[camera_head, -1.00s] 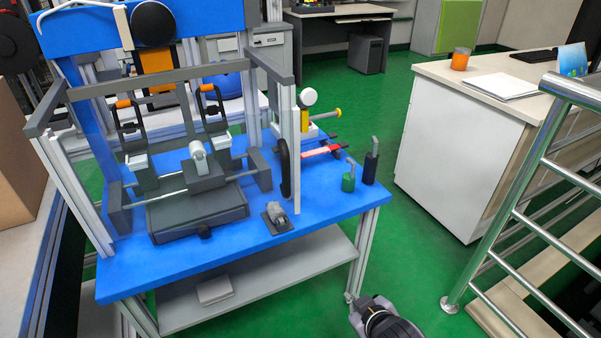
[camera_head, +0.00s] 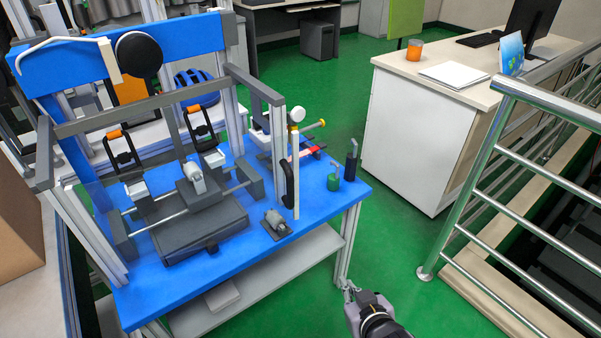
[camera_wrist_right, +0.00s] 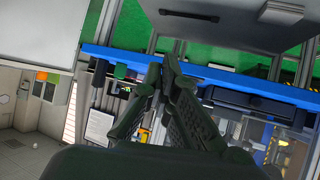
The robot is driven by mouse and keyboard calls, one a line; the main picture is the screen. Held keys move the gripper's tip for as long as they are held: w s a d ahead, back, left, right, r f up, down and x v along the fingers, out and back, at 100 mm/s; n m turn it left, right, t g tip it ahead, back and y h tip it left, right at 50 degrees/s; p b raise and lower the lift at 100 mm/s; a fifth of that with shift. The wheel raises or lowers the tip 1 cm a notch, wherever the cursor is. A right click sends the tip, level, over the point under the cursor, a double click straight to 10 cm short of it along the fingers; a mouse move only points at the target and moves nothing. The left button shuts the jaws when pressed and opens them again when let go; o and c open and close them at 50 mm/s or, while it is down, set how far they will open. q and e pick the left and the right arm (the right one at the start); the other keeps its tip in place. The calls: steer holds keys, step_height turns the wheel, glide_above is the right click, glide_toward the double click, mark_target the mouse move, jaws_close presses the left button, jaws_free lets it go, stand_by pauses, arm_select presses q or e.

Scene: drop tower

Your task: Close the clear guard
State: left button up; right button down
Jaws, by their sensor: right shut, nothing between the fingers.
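The clear guard (camera_head: 295,165) shows in the head view at the right side of the grey frame on the blue bench (camera_head: 310,222). It is seen nearly edge-on, with a pale upright edge and a black handle (camera_head: 289,185), and stands open from the front. Its clear panel is hard to make out. My right gripper (camera_head: 349,288) is low in front of the bench's right front leg, apart from the guard and below its handle. In the right wrist view its fingers (camera_wrist_right: 163,78) are shut and empty. My left gripper is not in view.
A small grey part (camera_head: 276,224) lies near the bench's front edge. A green cylinder (camera_head: 334,180) and a dark cylinder (camera_head: 351,160) stand to the right. A metal railing (camera_head: 470,185) and a white cabinet (camera_head: 420,135) bound green floor on the right.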

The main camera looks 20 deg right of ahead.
steer(key=w+a+r+t+p, duration=0.1)
steer(key=w+r+t+p, duration=0.35)
steer(key=r, duration=0.45)
steer(key=n+t+y+p, duration=0.1)
steer(key=t+y+p, duration=0.1)
steer(key=y+p, duration=0.15)
glide_toward(296, 180)
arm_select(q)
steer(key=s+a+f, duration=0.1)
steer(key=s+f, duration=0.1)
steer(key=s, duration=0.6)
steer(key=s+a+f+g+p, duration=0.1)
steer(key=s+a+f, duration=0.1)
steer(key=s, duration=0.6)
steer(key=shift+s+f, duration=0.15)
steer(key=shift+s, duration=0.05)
arm_select(e)
steer(key=shift+h, duration=0.35)
steer(key=w, duration=0.4)
steer(key=w+a, duration=0.1)
steer(key=w, duration=0.2)
steer(key=shift+a, duration=0.1)
steer(key=shift+w, duration=0.1)
